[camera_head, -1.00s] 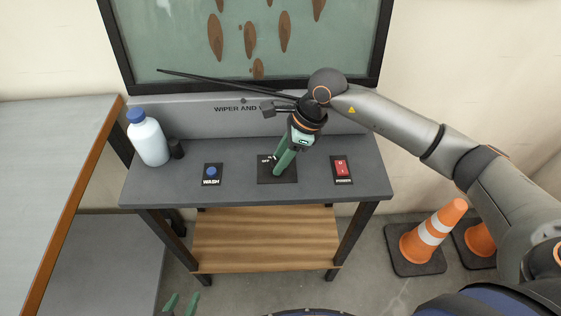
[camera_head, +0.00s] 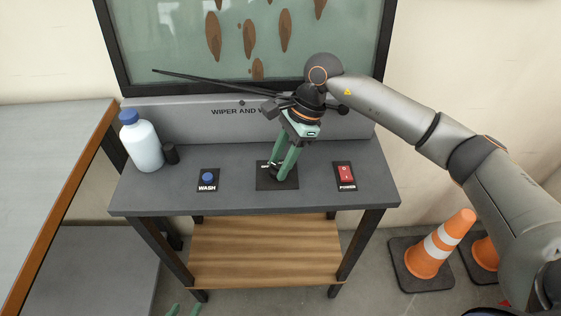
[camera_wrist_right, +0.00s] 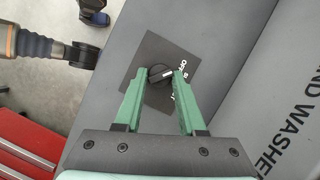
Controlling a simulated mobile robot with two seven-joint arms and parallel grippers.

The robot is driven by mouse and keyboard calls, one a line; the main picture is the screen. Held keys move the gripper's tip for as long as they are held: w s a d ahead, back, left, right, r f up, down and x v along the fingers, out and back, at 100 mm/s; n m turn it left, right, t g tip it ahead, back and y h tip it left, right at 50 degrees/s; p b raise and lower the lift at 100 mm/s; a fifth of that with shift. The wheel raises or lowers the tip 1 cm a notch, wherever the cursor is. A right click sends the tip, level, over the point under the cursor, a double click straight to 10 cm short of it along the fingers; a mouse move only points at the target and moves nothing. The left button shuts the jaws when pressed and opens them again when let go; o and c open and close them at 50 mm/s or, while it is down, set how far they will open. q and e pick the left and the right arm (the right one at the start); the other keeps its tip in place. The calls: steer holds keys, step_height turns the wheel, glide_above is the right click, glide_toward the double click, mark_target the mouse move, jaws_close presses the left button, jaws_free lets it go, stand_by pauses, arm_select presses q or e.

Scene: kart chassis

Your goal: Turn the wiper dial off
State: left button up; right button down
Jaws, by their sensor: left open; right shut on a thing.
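The wiper dial (camera_wrist_right: 157,74) is a small black round knob with a white mark, on a dark square plate (camera_wrist_right: 150,45) with white lettering, part of which reads OFF. In the head view the plate (camera_head: 289,184) sits mid-panel and the knob is mostly hidden. My right gripper (camera_head: 276,176) reaches down with its green fingers shut on the dial; its fingertips flank the knob in the right wrist view (camera_wrist_right: 157,73). I cannot tell exactly which label the mark points to. My left gripper (camera_head: 182,311) is open and empty at the bottom edge, with only its green tips showing.
On the grey panel table (camera_head: 140,200) are a blue WASH button (camera_head: 208,177) at left and a red POWER switch (camera_head: 346,174) at right. A white bottle (camera_head: 142,145) stands at back left. A wiper arm (camera_head: 200,79) crosses the glass behind. Orange cones (camera_head: 437,245) stand at right.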

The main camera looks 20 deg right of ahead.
steer(key=c, duration=0.5)
jaws_free()
steer(key=v, duration=1.2)
steer(key=shift+d+r, duration=0.15)
steer(key=shift+r, duration=0.1)
